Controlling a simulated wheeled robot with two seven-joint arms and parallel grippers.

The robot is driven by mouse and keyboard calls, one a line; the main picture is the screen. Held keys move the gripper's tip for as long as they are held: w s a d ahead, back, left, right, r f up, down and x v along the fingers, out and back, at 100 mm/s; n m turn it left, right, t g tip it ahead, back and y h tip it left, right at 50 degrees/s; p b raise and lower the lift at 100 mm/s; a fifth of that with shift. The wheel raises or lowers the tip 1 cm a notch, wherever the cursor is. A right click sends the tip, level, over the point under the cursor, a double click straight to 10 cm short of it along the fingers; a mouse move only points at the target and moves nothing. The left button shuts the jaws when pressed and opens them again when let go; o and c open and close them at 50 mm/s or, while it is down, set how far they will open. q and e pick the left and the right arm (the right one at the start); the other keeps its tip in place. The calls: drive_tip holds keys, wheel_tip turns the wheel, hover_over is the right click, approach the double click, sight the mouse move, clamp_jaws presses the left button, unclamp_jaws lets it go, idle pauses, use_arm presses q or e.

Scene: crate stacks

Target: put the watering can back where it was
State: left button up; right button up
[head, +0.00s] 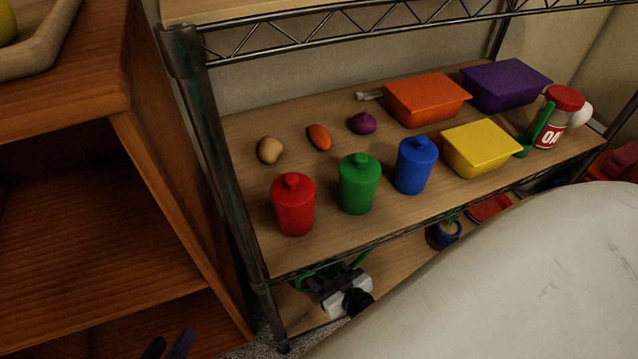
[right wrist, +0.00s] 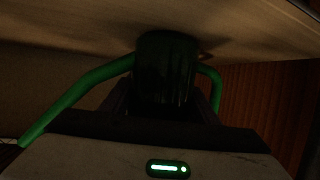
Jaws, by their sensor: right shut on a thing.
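The green watering can (right wrist: 168,62) shows in the right wrist view, its body between my gripper's fingers, with a long green tube to the left and a shorter curved green part to the right. My right gripper (right wrist: 165,100) is shut on it. In the head view my right gripper (head: 318,280) is low in the rack, at the lower shelf. There, only green pieces of the watering can (head: 360,259) show; the upper shelf edge and my gripper hide the rest. Whether it touches the board I cannot tell. My left gripper (head: 168,347) is at the bottom edge, empty, its dark fingers apart.
The upper shelf (head: 240,210) holds red (head: 294,207), green (head: 358,185) and blue (head: 416,167) canisters, several boxes and food items. A blue pot (head: 443,233) and red tray (head: 489,208) stand farther right on the lower shelf. A wooden cabinet (head: 70,180) is left.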

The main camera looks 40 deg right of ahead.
use_arm(q)
drive_tip(key=shift+r, duration=0.15)
use_arm(e)
drive_tip(key=shift+w, duration=0.1)
drive_tip(key=shift+f, duration=0.1)
drive_tip(key=o, duration=1.5)
drive_tip(key=shift+f, duration=0.15)
